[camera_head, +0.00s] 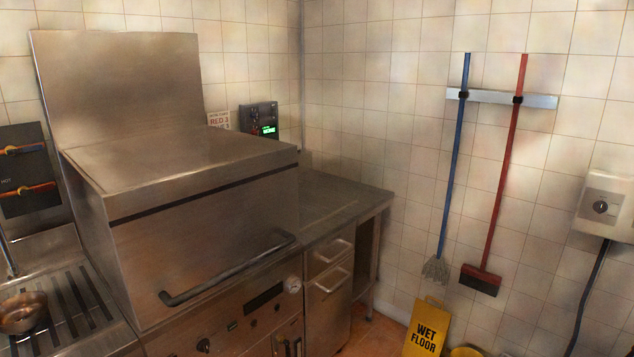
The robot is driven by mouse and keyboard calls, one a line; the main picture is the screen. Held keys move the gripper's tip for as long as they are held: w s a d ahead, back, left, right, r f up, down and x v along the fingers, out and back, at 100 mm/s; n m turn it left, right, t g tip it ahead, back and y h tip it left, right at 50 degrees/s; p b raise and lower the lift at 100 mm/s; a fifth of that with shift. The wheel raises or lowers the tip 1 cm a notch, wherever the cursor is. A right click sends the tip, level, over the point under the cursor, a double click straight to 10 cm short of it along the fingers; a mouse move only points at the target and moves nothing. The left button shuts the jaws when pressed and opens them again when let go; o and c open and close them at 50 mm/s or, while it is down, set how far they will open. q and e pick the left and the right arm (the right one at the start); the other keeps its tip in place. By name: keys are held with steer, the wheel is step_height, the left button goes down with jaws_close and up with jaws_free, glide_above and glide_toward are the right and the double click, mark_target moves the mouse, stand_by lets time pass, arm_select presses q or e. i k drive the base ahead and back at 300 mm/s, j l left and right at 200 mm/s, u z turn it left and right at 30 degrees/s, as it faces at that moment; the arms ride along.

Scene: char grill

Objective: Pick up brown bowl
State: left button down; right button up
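A brown bowl (22,312) sits at the lower left in the head view, on the slatted metal drainer (84,300) left of the large steel unit. The left edge of the bowl is close to the picture's edge. Neither of my grippers shows in this view, so their positions relative to the bowl cannot be seen.
A large steel grill unit (200,235) with a closed lid and a dark handle (228,270) stands right of the bowl. A bare steel counter (335,200) adjoins it. A yellow wet floor sign (427,328) stands on the floor by the wall, below a hanging mop and squeegee.

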mark_target(21, 313)
steer(key=u, duration=1.6)
